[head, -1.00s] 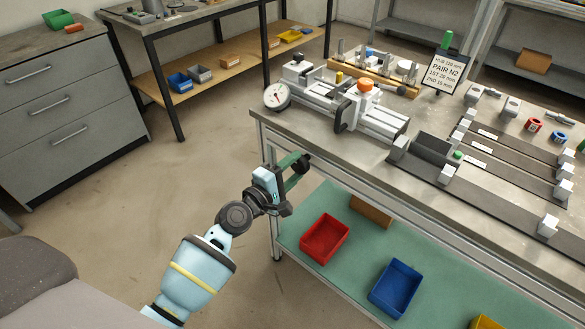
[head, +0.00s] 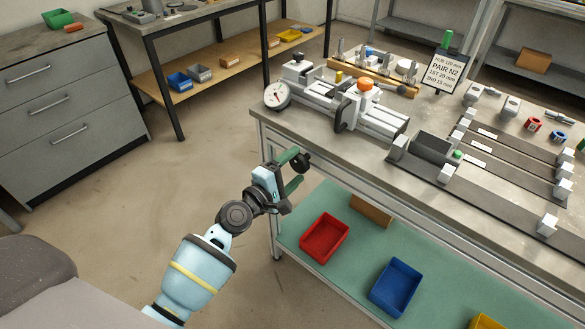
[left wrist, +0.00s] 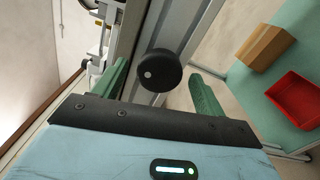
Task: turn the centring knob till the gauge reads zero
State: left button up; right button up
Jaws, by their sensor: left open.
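The black round centring knob (head: 302,162), with a pale dot on its face, sits at the bench's front left edge. It also shows in the left wrist view (left wrist: 160,68). The dial gauge (head: 277,95), with a white face, stands above it on the bench; its needle is too small to read surely. My left gripper (head: 298,167) is open at the knob, its green fingers apart. In the left wrist view the fingers (left wrist: 159,76) lie either side of the knob, with gaps showing. My right gripper is not in view.
A metal jig (head: 345,105) with an orange knob (head: 365,84) stands on the bench (head: 410,180). A sign (head: 441,72) stands behind. A red bin (head: 324,238) and a blue bin (head: 395,287) are on the green lower shelf. The floor left of the bench is clear.

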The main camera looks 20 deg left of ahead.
pick_arm(q)
jog(key=v, duration=0.7)
jog(key=shift+s, duration=0.35)
jog(key=shift+a, duration=0.1)
jog(key=s+f+m+g+y+p, duration=0.1)
jog(key=s+m, duration=0.5)
jog(key=s, duration=0.6)
jog(key=s+d+f+m+g+y+p, duration=0.1)
jog(key=s+f+m+g+p, duration=0.3)
jog(key=s, duration=0.8)
jog(key=s+f+m+g+y+p, duration=0.2)
jog(key=s+f+m+p, duration=0.3)
jog(key=s+m, duration=0.3)
jog(key=s+f+g, duration=0.1)
jog(key=s, duration=0.3)
jog(key=shift+s+d+f, duration=0.15)
jog(key=shift+s+d, duration=0.05)
jog(key=shift+s, duration=0.15)
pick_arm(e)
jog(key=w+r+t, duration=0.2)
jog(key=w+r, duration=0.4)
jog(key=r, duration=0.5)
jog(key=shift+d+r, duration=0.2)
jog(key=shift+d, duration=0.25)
